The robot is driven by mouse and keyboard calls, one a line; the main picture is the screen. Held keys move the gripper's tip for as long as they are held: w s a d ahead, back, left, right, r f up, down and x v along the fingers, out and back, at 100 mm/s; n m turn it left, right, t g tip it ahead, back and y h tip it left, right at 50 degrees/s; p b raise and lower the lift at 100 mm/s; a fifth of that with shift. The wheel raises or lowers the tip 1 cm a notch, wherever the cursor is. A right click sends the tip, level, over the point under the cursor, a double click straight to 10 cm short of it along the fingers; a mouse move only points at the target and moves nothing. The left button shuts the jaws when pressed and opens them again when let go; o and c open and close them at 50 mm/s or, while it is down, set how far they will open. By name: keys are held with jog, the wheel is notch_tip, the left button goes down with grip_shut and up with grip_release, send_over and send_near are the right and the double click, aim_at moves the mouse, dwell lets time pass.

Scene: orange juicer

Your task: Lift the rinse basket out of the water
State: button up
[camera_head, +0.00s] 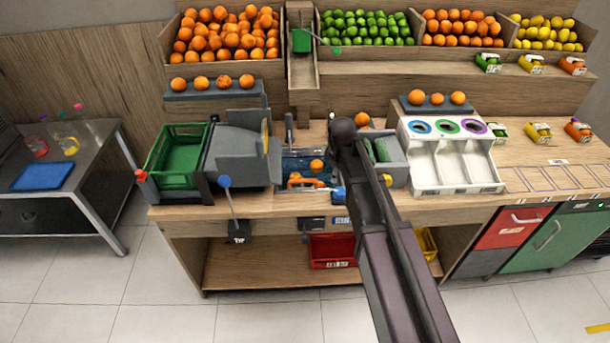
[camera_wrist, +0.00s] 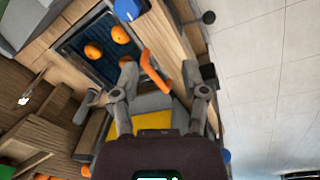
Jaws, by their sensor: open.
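The rinse basin (camera_head: 294,163) is a dark blue water tank set in the counter. The rinse basket's orange handle (camera_head: 303,181) lies at the basin's front edge. In the wrist view the handle (camera_wrist: 153,70) shows as a bent orange bar. My gripper (camera_wrist: 160,74) is open, with the handle between its spread fingers in the picture; I cannot tell whether they touch it. The basket body under the water is hard to make out. In the head view my arm hides the gripper.
A grey machine (camera_head: 240,156) and green crate (camera_head: 178,160) stand left of the basin. A white sorting tray (camera_head: 452,178) stands to the right. A blue-tipped lever (camera_head: 229,195) sticks out at the front. A red bin (camera_head: 333,250) sits below.

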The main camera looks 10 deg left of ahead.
aim_at(304, 180)
jog(key=w+a+r+n+p, duration=0.1)
jog(key=a+n, duration=0.4)
jog(key=a, duration=0.6)
jog(key=shift+w+r+t, duration=0.3)
jog(key=shift+w+r, duration=0.35)
jog(key=shift+w, duration=0.4)
jog(key=shift+a+f, duration=0.1)
jog(key=w+f+b, duration=0.1)
jog(key=f+b, duration=0.7)
jog(key=f, duration=0.1)
jog(key=w+f+b, duration=0.1)
jog(key=f+b, duration=0.3)
jog(key=b, duration=0.1)
jog(key=shift+w+a+f, duration=0.15)
jog(key=shift+w+a, duration=0.15)
jog(key=shift+a, duration=0.05)
grip_shut()
